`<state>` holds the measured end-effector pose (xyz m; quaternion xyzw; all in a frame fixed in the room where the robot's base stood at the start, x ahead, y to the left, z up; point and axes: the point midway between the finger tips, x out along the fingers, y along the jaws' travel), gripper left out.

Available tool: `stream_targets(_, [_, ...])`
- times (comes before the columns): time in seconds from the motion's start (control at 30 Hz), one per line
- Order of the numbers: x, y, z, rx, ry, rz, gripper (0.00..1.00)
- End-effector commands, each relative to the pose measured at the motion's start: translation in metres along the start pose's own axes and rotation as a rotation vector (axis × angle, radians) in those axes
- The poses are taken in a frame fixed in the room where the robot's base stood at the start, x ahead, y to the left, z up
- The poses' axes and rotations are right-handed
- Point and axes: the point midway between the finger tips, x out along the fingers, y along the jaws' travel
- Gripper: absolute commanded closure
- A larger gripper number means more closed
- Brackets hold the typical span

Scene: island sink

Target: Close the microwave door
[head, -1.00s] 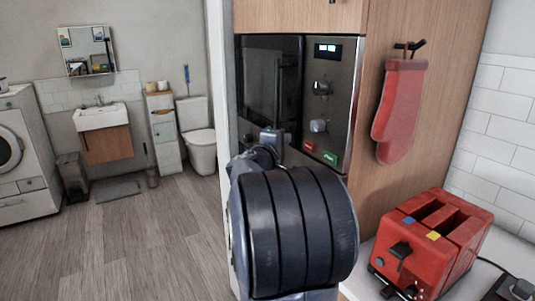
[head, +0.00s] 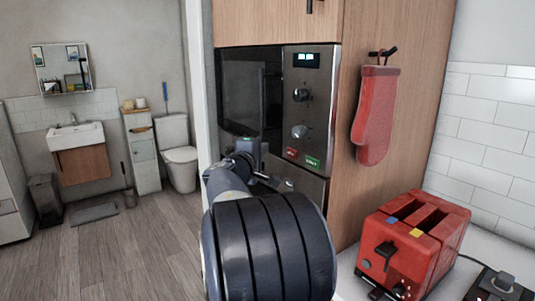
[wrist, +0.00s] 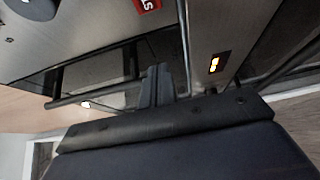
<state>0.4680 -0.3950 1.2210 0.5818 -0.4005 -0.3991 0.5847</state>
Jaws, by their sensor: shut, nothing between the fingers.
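The microwave (head: 318,110) is built into the wooden cabinet, with a steel control panel, a lit display, two knobs and red and green buttons. My gripper is low in front of the microwave, mostly hidden behind my arm in the head view. In the wrist view my gripper (wrist: 157,85) is shut and empty, near a dark bar and below the red button (wrist: 148,4). Contact cannot be told.
A red toaster (head: 405,245) stands on the white counter at right. A red oven mitt (head: 376,115) hangs on the cabinet side. A small lit display (wrist: 214,65) shows in the wrist view. Open wood floor (head: 140,255) lies at left.

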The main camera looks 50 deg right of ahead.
Motion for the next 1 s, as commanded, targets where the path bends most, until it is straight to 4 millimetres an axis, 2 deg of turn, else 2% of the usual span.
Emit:
stream_targets(0.03, [-0.012,-0.002,0.002,0.002,0.003,0.001,1.0])
stream_targets(0.3, [-0.062,-0.003,0.011,0.001,0.007,-0.002,1.0])
stream_targets(0.5, [-0.088,-0.003,0.016,0.0,0.008,-0.003,1.0])
stream_targets(0.7, [-0.098,-0.003,0.019,0.0,0.006,-0.005,1.0])
stream_targets(1.0, [-0.098,-0.003,0.019,-0.001,0.006,-0.005,1.0])
